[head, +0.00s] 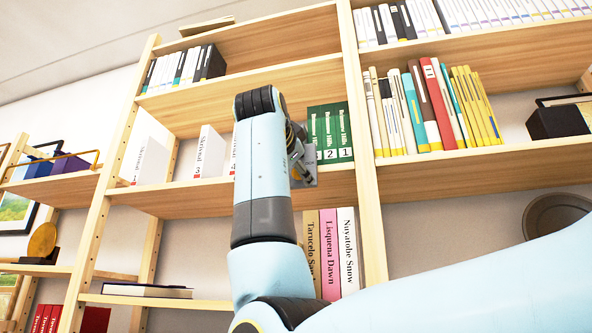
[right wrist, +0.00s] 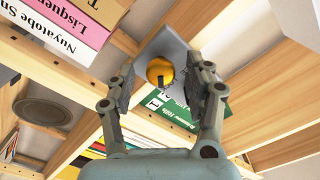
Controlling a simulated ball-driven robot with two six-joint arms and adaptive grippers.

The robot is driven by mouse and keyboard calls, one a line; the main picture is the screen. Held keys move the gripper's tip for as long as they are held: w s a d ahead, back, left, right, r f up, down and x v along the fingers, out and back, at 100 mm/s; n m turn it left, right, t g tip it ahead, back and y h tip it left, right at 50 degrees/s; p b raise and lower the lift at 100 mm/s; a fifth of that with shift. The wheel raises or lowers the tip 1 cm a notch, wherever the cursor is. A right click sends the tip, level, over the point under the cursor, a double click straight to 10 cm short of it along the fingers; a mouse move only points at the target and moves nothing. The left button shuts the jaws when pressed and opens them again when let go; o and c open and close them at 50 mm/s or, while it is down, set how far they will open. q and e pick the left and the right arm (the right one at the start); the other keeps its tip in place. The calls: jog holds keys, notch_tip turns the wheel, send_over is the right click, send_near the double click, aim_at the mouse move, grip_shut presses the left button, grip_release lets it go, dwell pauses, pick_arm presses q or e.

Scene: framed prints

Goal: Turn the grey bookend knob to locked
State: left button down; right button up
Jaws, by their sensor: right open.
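The grey bookend (right wrist: 172,42) is a flat plate at the shelf edge in the right wrist view, with a round orange-yellow knob (right wrist: 158,68) on its face. A short dark mark or bar shows at the knob's lower edge; I cannot read any lock marking. My right gripper (right wrist: 163,90) is open, one finger on each side of the knob with visible gaps. A bit of the grey bookend (head: 310,176) shows there. My left gripper is out of view.
Green books (head: 330,132) stand right beside the bookend, and white books (head: 208,150) stand to its left. Tan, pink and white books (head: 330,250) stand on the shelf below. Wooden uprights (head: 366,150) flank this bay.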

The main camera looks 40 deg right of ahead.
jog(key=shift+s+a, duration=0.1)
jog(key=v, duration=0.7)
jog(key=shift+a, duration=0.1)
